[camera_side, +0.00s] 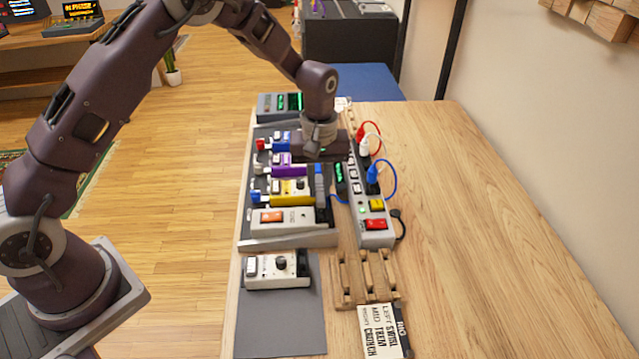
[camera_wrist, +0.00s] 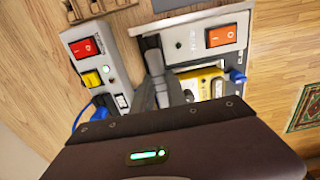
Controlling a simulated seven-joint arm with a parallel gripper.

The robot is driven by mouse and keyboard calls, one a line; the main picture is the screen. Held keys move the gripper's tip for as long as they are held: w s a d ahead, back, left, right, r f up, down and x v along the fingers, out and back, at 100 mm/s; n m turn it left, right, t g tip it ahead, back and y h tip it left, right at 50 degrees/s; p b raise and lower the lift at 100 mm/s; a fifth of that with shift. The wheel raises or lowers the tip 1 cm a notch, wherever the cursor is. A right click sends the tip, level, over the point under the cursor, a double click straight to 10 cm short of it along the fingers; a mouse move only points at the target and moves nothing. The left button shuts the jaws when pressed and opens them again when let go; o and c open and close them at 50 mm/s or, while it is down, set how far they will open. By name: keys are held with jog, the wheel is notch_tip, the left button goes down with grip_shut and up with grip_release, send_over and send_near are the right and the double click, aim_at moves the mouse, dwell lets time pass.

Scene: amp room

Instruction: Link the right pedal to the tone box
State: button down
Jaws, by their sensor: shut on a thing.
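A row of pedals sits on a grey board (camera_side: 315,241): a blue one (camera_side: 282,142), a purple one (camera_side: 288,160), a yellow one (camera_side: 291,187) and a white one with an orange switch (camera_side: 272,216). The frames do not show for sure which is the right pedal. A grey box with green displays (camera_side: 278,103), perhaps the tone box, stands at the far end.
A power strip (camera_side: 376,239) with red and yellow switches and red, white and blue cables runs along the right. A wooden rack (camera_side: 366,290) and a printed card (camera_side: 380,335) are nearby. The table's right side is clear.

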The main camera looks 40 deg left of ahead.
jog(key=shift+f, duration=0.35)
dwell(0.4)
jog(key=c, duration=0.9)
grip_release()
jog(key=shift+o, duration=0.2)
jog(key=shift+r, duration=3.5)
